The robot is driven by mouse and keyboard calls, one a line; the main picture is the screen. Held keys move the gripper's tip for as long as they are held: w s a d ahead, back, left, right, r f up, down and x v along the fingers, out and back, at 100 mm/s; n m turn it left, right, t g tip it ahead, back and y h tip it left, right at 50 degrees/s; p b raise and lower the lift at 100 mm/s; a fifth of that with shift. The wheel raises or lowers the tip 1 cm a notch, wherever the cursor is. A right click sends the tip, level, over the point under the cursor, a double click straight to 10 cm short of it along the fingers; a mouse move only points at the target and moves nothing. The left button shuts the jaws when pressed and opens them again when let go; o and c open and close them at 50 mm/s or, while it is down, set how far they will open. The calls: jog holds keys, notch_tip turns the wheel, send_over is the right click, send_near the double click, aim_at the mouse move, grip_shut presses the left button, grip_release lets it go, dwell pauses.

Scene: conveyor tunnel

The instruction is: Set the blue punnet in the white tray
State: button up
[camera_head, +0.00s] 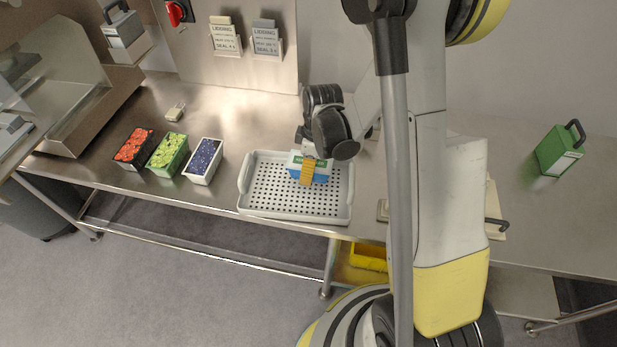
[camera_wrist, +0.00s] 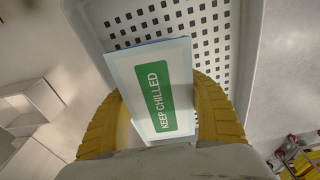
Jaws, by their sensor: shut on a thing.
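The blue punnet (camera_head: 320,178) has blue sides and a white top with a green band, which reads "KEEP CHILLED" in the wrist view (camera_wrist: 150,60). My gripper (camera_head: 308,171) has its yellow fingers shut on the punnet from both sides. The punnet is over the white tray (camera_head: 245,186), inside its outline, right of its middle. The wrist view also shows the tray's perforated floor and wall (camera_wrist: 88,22) behind the punnet. I cannot tell whether the punnet's underside touches the tray floor; it is hidden.
Left of the tray stand punnets with red (camera_head: 134,146), green (camera_head: 168,154) and dark blue (camera_head: 203,160) contents. A steel tunnel housing (camera_head: 85,95) is at far left. A green handled block (camera_head: 560,150) stands at right. The tray sits near the steel table's front edge.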

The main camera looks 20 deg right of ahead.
jog(key=shift+f, duration=1.1)
jog(key=shift+f+b, duration=0.1)
jog(key=shift+b, duration=0.25)
jog(key=shift+f, duration=0.15)
jog(key=o, duration=1.4)
jog(key=shift+o, duration=0.2)
